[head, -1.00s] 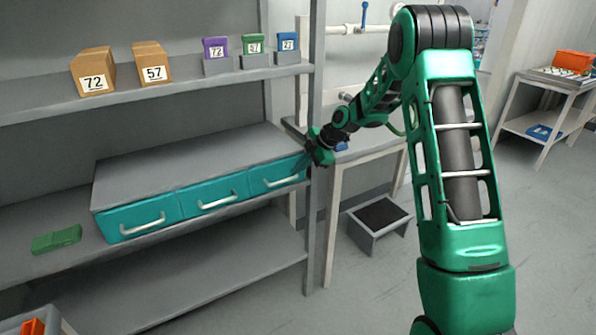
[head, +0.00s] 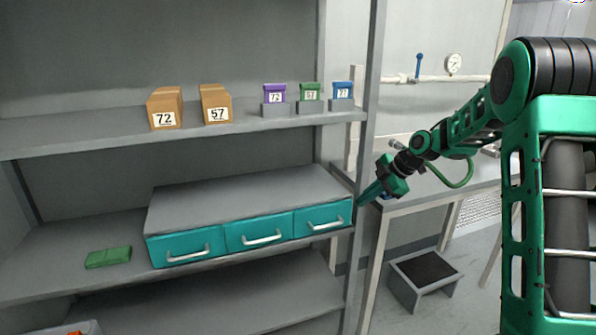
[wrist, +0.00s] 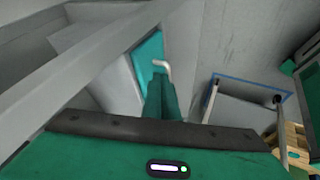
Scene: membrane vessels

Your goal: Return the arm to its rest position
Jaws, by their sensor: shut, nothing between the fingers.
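My green arm stretches in from the right of the head view. My gripper (head: 371,192) is at its far end, just right of the shelf's upright post and near the right end of the teal drawer unit. The fingers are together and empty, pointing down and left. In the wrist view the closed green fingers (wrist: 162,98) show in the middle. Beyond them is a teal drawer front with a pale handle (wrist: 160,65). I cannot tell whether the fingers touch the post.
The grey shelf post (head: 366,120) stands close beside my gripper. The drawer unit (head: 245,197) sits on the middle shelf, its drawers shut. A green block (head: 108,257) lies left of it. Boxes (head: 165,107) stand on the upper shelf. A step stool (head: 412,295) is on the floor.

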